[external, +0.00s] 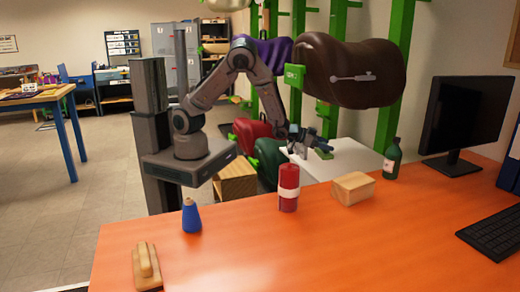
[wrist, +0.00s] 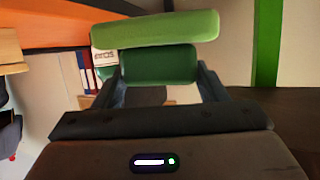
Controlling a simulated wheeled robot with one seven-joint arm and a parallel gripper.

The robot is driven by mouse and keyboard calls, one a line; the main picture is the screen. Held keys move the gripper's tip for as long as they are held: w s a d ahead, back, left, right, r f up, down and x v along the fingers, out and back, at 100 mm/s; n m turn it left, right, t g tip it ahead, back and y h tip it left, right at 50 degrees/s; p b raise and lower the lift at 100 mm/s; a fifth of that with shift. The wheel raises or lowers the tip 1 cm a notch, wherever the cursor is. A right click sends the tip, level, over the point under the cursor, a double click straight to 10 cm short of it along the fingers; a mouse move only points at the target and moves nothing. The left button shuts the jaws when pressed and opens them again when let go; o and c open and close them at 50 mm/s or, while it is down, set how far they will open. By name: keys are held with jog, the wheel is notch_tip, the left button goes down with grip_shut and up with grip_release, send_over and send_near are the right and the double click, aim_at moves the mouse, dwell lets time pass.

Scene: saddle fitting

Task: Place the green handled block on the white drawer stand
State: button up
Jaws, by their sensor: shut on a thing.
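The green handled block (wrist: 155,28) fills the middle of the wrist view, with a light green slab and a darker green part (wrist: 160,65) between my fingers. My gripper (wrist: 160,82) is shut on that darker part. In the external view my gripper (external: 308,142) reaches out behind the orange desk, and a green bit of the block (external: 323,153) shows at its tip. The white stand (external: 359,157) is behind the desk, and the block appears over or near its top. I cannot tell whether they touch. The stand's front and drawers are hidden by the desk.
On the orange desk (external: 250,250) stand a red bottle (external: 288,190), a wooden block (external: 353,188), a green bottle (external: 392,160) and a blue bottle (external: 191,216). Saddles, including a brown one (external: 350,72), hang on green posts above and beside my arm. A monitor (external: 465,115) is at right.

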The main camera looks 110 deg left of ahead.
jog(key=s+a+f+n+g+y+b, duration=0.2)
jog(key=s+a+f+b, duration=0.15)
jog(key=a+b, duration=0.4)
jog(key=s+a+f+n+g+y+b, duration=0.15)
jog(key=a+f+b, duration=0.25)
jog(key=a, duration=0.7)
jog(key=s+a+f+n+g+y+b, duration=0.25)
jog(key=a+b, duration=0.25)
jog(key=a, duration=0.4)
jog(key=shift+t, duration=0.5)
jog(key=shift+s+a+f+b, duration=0.1)
jog(key=shift+f+b, duration=0.6)
jog(key=shift+f, duration=1.1)
jog(key=shift+s+a+f+b, duration=0.1)
jog(key=shift+f+b, duration=0.6)
jog(key=shift+f, duration=1.05)
jog(key=shift+f+b, duration=0.6)
jog(key=shift+b, duration=0.05)
jog(key=o, duration=1.2)
jog(key=shift+c, duration=0.2)
jog(key=shift+d, duration=0.1)
jog(key=p+v, duration=0.2)
jog(key=v, duration=1.1)
jog(key=shift+s+d+r, duration=0.15)
jog(key=shift+s+r, duration=0.15)
jog(key=shift+r, duration=0.1)
